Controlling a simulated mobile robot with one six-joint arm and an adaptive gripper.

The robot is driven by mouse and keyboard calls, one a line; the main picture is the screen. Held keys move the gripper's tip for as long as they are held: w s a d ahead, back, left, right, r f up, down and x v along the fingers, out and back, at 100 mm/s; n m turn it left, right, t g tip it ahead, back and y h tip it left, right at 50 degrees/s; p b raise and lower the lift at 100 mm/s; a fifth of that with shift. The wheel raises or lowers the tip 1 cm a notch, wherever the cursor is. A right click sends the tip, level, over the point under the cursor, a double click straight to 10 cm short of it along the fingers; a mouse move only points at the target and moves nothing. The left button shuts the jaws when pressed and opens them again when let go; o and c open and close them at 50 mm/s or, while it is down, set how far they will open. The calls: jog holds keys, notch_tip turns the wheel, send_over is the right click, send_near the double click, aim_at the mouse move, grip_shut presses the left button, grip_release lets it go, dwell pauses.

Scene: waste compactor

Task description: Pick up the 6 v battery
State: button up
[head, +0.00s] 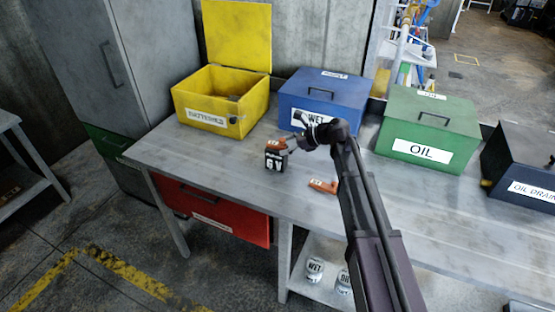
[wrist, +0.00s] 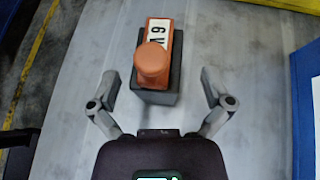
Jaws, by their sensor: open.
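The 6 V battery (head: 275,161) stands upright on the grey workbench in the head view. It has a dark body with a white "6V" label and an orange top. In the wrist view the battery (wrist: 158,62) lies ahead of my gripper, centred between the fingers, with its orange top and round knob facing the camera. My gripper (wrist: 162,86) is open, one finger on each side of the battery, with a gap on both sides. In the head view my gripper (head: 299,136) is beside the battery's upper right, partly hidden by my arm.
An open yellow batteries box (head: 205,119) stands behind left. A blue "WET" box (head: 335,90), a green "OIL" box (head: 430,128) and a dark "OIL DRAIN" box (head: 520,165) line the bench (head: 220,160). A small orange item (head: 322,187) lies near my arm.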

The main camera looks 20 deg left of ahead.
jog(key=shift+b+x, duration=0.55)
jog(key=shift+x, duration=1.1)
jog(key=shift+s, duration=0.1)
jog(key=c, duration=1.3)
